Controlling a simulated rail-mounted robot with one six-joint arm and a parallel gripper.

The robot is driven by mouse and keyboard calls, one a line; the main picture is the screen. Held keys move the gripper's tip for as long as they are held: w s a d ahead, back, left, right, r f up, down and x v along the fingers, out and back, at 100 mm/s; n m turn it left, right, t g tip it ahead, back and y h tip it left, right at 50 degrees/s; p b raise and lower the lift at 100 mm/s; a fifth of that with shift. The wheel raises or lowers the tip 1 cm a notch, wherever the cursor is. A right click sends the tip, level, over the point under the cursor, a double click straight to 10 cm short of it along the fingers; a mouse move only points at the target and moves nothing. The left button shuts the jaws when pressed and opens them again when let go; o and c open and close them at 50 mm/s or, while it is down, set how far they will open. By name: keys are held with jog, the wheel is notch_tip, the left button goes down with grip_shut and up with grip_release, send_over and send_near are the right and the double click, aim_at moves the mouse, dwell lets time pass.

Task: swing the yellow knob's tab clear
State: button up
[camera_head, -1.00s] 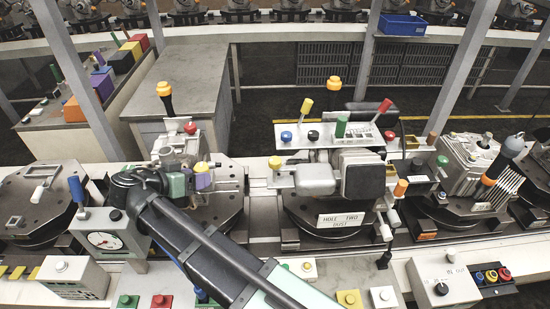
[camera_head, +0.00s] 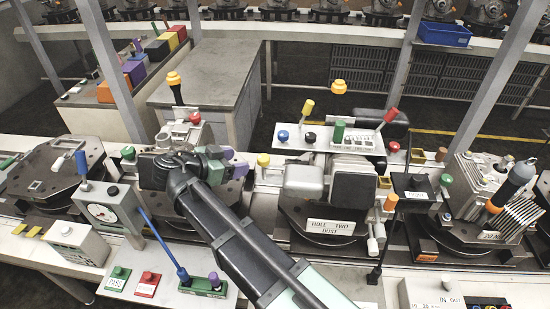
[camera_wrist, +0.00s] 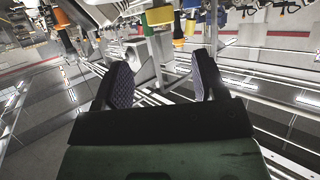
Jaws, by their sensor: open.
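The yellow knob (camera_head: 263,159) is at the left end of the "HOLE TWO DUST" fixture (camera_head: 331,227), beside a grey rounded housing (camera_head: 303,180). Its tab is too small to make out in the head view. My gripper (camera_head: 236,163) is just left of the knob with its purple fingertips facing it, apart from it. In the wrist view my gripper (camera_wrist: 163,66) is open and empty between two dark textured pads. A yellow cylinder (camera_wrist: 160,15), probably the knob, lies beyond the fingertips near the top edge, with a pale bracket below it.
A shelf (camera_head: 316,140) with coloured knobs and levers stands above the housing. A green-black box (camera_head: 203,285) sits at the front. Another fixture with an orange-black handle (camera_head: 512,185) is on the right.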

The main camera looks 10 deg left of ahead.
aim_at(263, 158)
jog(key=b+x, duration=0.3)
jog(key=x, duration=0.6)
jog(key=shift+w+f+b, duration=0.3)
jog(key=shift+b, duration=0.1)
jog(key=shift+w+d, duration=0.3)
jog(key=c, duration=0.9)
